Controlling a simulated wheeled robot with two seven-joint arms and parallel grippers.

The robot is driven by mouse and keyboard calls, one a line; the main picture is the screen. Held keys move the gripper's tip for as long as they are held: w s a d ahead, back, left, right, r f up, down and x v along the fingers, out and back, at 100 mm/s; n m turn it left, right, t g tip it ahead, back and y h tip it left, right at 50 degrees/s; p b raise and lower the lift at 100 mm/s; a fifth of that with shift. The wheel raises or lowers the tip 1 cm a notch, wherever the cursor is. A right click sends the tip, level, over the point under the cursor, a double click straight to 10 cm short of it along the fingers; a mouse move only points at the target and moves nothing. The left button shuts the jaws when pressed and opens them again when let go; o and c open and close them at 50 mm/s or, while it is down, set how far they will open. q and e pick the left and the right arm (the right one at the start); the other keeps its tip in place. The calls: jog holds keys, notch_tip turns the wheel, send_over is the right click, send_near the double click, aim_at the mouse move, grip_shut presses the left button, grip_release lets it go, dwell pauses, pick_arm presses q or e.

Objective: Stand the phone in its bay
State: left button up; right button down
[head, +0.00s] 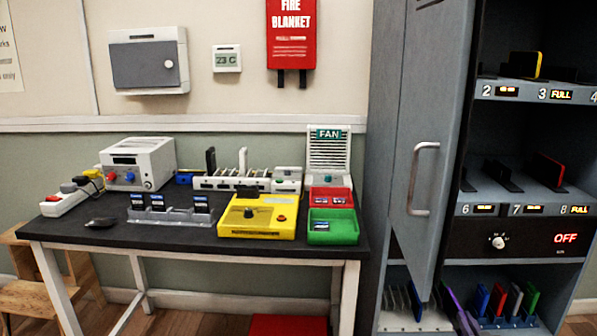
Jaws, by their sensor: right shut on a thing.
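Neither of my grippers can be made out in the head view. A tall grey cabinet with numbered bays stands at the right. A dark phone with a yellow edge (525,66) stands in its upper row near label 3, which reads FULL. A red phone (548,170) stands in the lower row near label 8, also FULL. Bay 7 (502,176) shows dark holder parts and no clear phone. A purple slab (455,311) leans at the bottom of the cabinet; whether anything holds it is hidden. On the table, a dark upright slab (211,160) stands in a white rack (230,183).
The cabinet door (415,150) stands open at the left of the bays. Colored slabs (498,300) stand on the bottom shelf. The dark table (75,233) holds a yellow device (262,216), a red tray (330,208), a green tray (333,238) and a clear card stand (172,217).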

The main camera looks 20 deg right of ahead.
jog(key=s+a+r+n+y, duration=0.1)
jog(key=s+a+n+y, duration=0.1)
jog(key=a, duration=1.3)
jog(key=s+a+r+n+g+y, duration=0.1)
jog(key=a+y, duration=0.6)
jog(key=a, duration=0.8)
jog(key=s+a+r+n+y, duration=0.2)
jog(key=s+a+n+y, duration=0.2)
jog(key=a, duration=1.1)
jog(key=shift+s+a+r+n+y, duration=0.35)
jog(key=shift+s+n, duration=0.2)
jog(key=shift+n, duration=0.45)
jog(key=shift+d+r, duration=0.15)
notch_tip(320, 180, up, 20)
jog(key=p, duration=2)
